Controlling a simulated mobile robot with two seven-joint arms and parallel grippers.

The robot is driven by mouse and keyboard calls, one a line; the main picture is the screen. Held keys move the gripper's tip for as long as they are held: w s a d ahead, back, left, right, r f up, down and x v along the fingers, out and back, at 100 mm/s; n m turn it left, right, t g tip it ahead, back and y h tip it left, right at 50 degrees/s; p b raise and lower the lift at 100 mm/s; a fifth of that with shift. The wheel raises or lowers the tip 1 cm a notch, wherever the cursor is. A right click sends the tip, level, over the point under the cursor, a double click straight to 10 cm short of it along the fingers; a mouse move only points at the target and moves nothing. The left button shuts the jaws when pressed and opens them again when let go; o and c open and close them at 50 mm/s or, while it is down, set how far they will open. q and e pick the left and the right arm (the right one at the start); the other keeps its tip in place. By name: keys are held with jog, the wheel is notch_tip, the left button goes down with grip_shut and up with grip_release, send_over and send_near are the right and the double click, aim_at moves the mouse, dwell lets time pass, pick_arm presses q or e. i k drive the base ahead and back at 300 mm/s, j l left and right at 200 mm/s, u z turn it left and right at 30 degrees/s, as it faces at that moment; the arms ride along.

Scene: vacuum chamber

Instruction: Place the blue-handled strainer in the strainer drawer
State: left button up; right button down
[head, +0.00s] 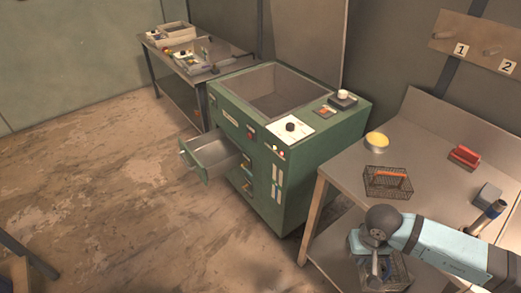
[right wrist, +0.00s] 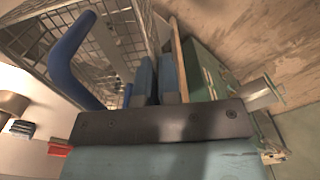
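The blue-handled strainer is a wire-mesh basket (head: 398,273) at the lower right of the head view, by the near edge of the metal table. The right wrist view shows its mesh (right wrist: 115,45) and thick blue handle (right wrist: 70,50) close up. My right gripper (head: 374,268) is at its side; its fingers (right wrist: 159,75) are close together with the basket's rim running between them. My arm hides part of the basket. An open, empty-looking drawer (head: 212,156) juts from the green cabinet (head: 300,150). My left gripper is not in view.
The metal table (head: 345,170) holds another mesh basket with an orange handle (head: 388,183), a yellow-topped round tin (head: 376,141), a red block (head: 465,156) and a grey block (head: 487,195). A cluttered bench (head: 195,60) stands behind. The floor before the drawer is clear.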

aim_at(209, 161)
jog(key=i+j, duration=0.2)
jog(key=j, duration=0.2)
jog(key=i+j, duration=0.2)
jog(key=j, duration=0.2)
jog(key=i+j, duration=0.2)
jog(key=j, duration=0.2)
jog(key=i+j, duration=0.2)
jog(key=j, duration=0.2)
jog(key=i+j, duration=0.2)
jog(key=j, duration=0.2)
jog(key=i+j, duration=0.25)
jog(key=j, duration=0.15)
jog(key=k+u, duration=0.05)
